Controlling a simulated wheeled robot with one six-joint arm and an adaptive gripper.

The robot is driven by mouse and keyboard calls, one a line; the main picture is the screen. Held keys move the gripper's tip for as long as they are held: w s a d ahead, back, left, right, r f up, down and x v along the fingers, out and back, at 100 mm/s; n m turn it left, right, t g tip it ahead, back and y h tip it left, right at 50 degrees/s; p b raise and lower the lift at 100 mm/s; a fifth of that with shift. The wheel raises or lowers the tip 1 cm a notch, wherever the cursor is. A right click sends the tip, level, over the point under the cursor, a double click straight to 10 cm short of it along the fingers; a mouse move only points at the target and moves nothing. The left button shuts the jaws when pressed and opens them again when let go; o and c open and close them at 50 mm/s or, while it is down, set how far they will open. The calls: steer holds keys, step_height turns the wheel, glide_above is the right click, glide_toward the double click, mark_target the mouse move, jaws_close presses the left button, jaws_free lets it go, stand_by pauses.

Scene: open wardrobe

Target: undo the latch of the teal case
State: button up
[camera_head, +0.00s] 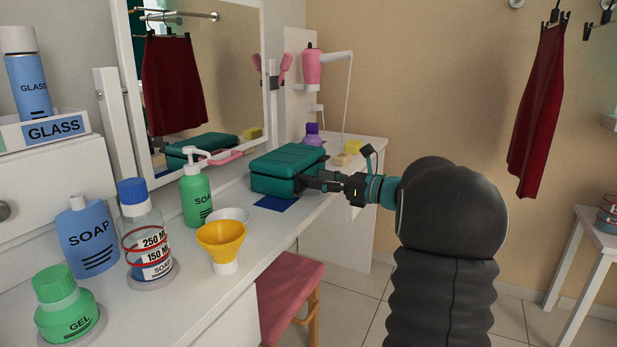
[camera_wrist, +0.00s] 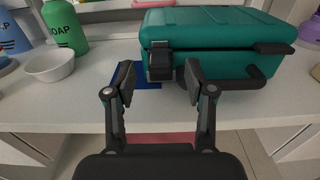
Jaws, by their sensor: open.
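The teal case (camera_head: 288,168) lies closed on the white dressing table, and it fills the upper right of the wrist view (camera_wrist: 215,38). Its dark latch (camera_wrist: 160,62) is on the front face, left of the black handle (camera_wrist: 240,83). A second dark latch (camera_wrist: 274,48) shows at the right. My gripper (camera_wrist: 158,80) is open, its fingers pointing at the front face. The left latch lies between the two fingertips in the wrist view. In the head view my gripper (camera_head: 318,182) is at the case's front right side. I cannot tell whether a finger touches the case.
A blue mat (camera_head: 276,203) lies by the case. A green soap bottle (camera_head: 196,195), a white bowl (camera_wrist: 49,66) and a yellow funnel (camera_head: 222,240) stand to the left. A mirror (camera_head: 205,80) rises behind. A pink stool (camera_head: 288,285) is below the front edge (camera_head: 262,275).

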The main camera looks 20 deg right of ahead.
mark_target(308, 176)
steer(key=shift+x, duration=2.1)
jaws_close()
